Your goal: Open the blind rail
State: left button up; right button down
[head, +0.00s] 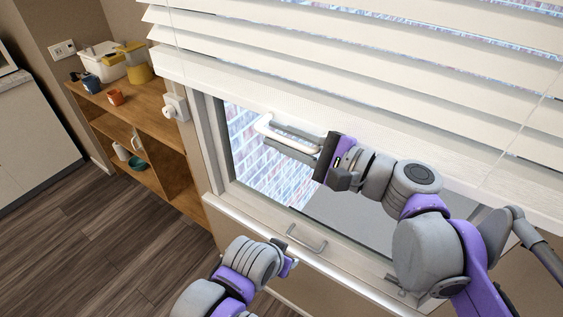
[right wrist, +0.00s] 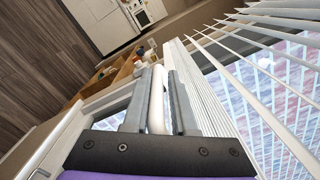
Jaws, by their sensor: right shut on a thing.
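The white blind rail (head: 235,88) runs along the bottom of the slatted blind and hangs partway down the window, with glass showing below it. A white bar handle (head: 263,124) sticks out from the rail. My right gripper (head: 272,136) is shut on this handle. In the right wrist view, the handle (right wrist: 156,98) lies between its two grey fingers. My left gripper (head: 290,264) is low in the head view, below the window, apart from the rail; its fingers cannot be made out.
A grey handle (head: 307,239) sits on the lower window frame near my left arm. Wooden shelves (head: 150,118) with mugs and a pot stand at the left. A white wall fixture (head: 175,107) is beside the window. Wooden floor (head: 80,235) is clear at lower left.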

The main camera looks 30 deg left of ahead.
jog(key=shift+r, duration=2.15)
jog(key=c, duration=0.8)
grip_release()
jog(key=shift+c, duration=0.2)
pick_arm(q)
jog(key=shift+s+f+b, duration=0.3)
jog(key=shift+f+b, duration=0.05)
jog(key=shift+f, duration=0.2)
jog(key=shift+s+f+b, duration=0.3)
jog(key=shift+f, duration=0.2)
pick_arm(e)
jog(key=d, duration=1)
jog(key=shift+s+d, duration=0.4)
jog(key=shift+f, duration=0.1)
